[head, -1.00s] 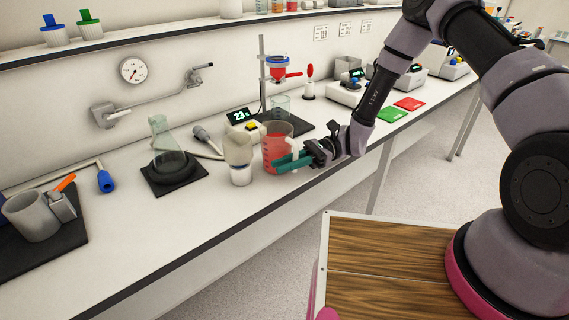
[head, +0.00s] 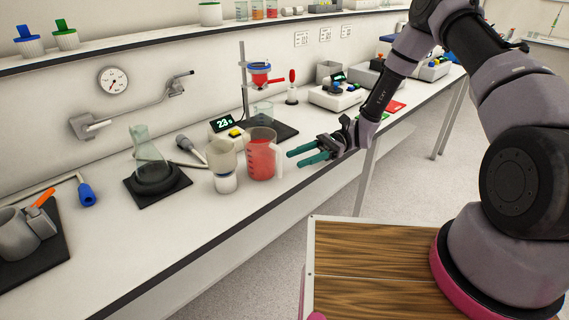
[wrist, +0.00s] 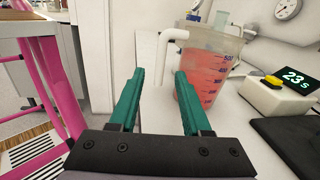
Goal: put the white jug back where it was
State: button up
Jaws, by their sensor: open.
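A clear measuring jug with a white handle and red liquid (head: 261,158) stands upright on the bench. It is the only handled jug I can make out. In the wrist view the jug (wrist: 212,80) is at the upper right, with its white handle (wrist: 166,48) ahead of my fingers. My gripper (head: 294,158) is open and empty, to the right of the jug, with its green fingertips apart from the handle. The fingers also show in the wrist view (wrist: 160,72), with a clear gap between them.
A flask (head: 148,152) sits on a black pad farther left. The bench front edge (head: 210,238) runs below; bare bench lies at front left.

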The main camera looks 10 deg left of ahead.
jog(key=shift+v, duration=0.95)
jog(key=shift+d+r, duration=0.1)
jog(key=shift+r, duration=0.15)
jog(key=w+d+r+n+t+h, duration=0.1)
jog(key=d+r+n+t+h, duration=0.35)
jog(key=r, duration=0.65)
jog(key=s+d+r+t+h, duration=0.2)
jog(key=s+d+r+t, duration=0.2)
jog(key=d+r, duration=0.3)
jog(key=s+d+r+t+h, duration=0.3)
jog(key=d+r+t, duration=0.2)
jog(key=d+r, duration=0.2)
jog(key=s+d+r+t+h, duration=0.2)
jog(key=s+d+r+t, duration=0.2)
jog(key=d+r, duration=0.3)
notch_tip(320, 180, up, 4)
jog(key=shift+s+f+n+t, duration=0.25)
jog(key=shift+s+n+t, duration=0.1)
jog(key=shift+t, duration=0.2)
jog(key=shift+h, duration=0.25)
